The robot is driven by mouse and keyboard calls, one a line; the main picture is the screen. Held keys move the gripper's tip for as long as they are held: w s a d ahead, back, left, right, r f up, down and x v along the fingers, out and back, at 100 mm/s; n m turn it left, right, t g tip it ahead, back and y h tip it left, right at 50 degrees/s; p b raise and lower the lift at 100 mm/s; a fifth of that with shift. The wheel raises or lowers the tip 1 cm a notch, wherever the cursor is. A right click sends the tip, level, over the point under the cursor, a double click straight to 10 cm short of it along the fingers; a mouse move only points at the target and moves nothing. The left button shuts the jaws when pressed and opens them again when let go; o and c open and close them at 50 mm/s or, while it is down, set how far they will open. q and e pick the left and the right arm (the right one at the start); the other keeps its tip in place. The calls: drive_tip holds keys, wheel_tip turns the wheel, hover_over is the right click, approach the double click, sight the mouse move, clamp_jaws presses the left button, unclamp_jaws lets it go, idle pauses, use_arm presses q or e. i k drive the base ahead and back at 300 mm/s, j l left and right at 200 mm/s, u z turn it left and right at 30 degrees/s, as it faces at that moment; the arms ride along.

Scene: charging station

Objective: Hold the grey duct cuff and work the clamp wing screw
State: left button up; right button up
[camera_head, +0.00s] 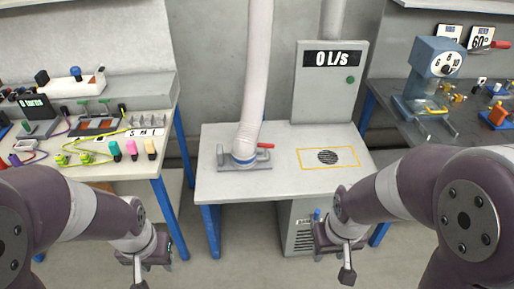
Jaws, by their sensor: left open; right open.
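A pale flexible duct (257,70) hangs down to the middle table and ends in a grey cuff (243,145). A small red wing screw (265,146) sticks out to the right of the cuff. My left gripper (140,275) is open and empty, low in front of the left bench and apart from the cuff. My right gripper (346,268) is open and empty, low in front of the middle table's right part, also apart from the cuff.
The middle table (215,187) has a round vent grille (327,157) inside a yellow outline. A grey panel (329,83) behind it reads "0 L/s". The left bench (140,168) holds markers and cables. A blue-grey gauge device (437,62) stands on the right bench.

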sight(266, 146)
drive_tip(key=i+l, duration=0.1)
drive_tip(key=i, duration=1.5)
